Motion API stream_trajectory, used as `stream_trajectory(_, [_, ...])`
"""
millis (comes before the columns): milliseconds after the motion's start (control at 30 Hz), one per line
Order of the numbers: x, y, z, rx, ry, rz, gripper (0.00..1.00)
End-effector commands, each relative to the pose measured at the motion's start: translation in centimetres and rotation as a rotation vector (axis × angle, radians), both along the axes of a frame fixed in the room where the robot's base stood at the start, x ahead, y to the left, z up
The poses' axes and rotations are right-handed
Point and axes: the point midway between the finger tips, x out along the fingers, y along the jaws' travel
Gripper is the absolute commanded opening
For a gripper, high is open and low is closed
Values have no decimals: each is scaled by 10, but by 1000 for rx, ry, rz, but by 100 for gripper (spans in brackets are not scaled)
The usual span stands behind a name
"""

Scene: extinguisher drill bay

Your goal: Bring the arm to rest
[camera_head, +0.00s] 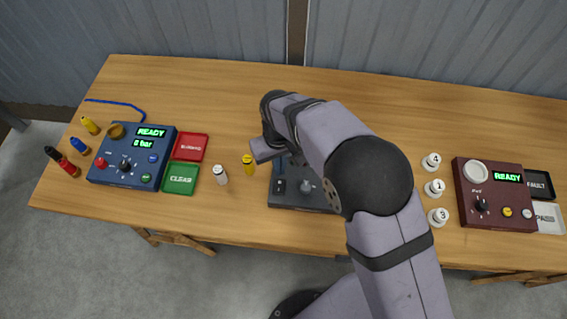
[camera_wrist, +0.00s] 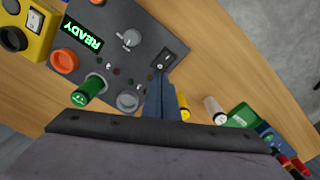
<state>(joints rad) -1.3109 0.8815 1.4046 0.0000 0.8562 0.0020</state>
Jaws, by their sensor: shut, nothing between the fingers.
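My gripper (camera_head: 266,150) hangs over the middle of the table (camera_head: 190,85), above the back left of a dark grey device (camera_head: 290,197). Its fingers (camera_wrist: 162,88) are shut with nothing between them. In the wrist view the dark grey device has a green READY display (camera_wrist: 82,36), a silver knob, a black switch and a green cylinder (camera_wrist: 88,92) standing at it. My arm hides much of this device in the head view. The fingers appear close to the device's edge; I cannot tell whether they touch it.
Left of the gripper stand yellow (camera_head: 248,165) and white (camera_head: 220,174) cylinders, red and green trays, and a blue device (camera_head: 132,160). To the right are numbered white pieces (camera_head: 435,188) and a maroon device (camera_head: 494,200). A yellow device (camera_wrist: 30,28) shows in the wrist view. The table's back is clear.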

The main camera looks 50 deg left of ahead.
Motion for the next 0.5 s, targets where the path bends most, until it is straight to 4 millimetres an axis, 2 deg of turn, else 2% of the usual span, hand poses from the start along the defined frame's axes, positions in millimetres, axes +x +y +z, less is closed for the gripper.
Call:
stream_trajectory(233, [2, 6, 0, 23, -6, 2, 0])
stream_trajectory(267, [0, 1, -4, 14, -4, 3, 0])
stream_trajectory(367, [-6, -24, -21, -36, 10, 4, 0])
stream_trajectory(467, [-17, -65, -42, -118, 32, 5, 0])
stream_trajectory(500, [-22, -85, -48, -153, 41, 5, 0])
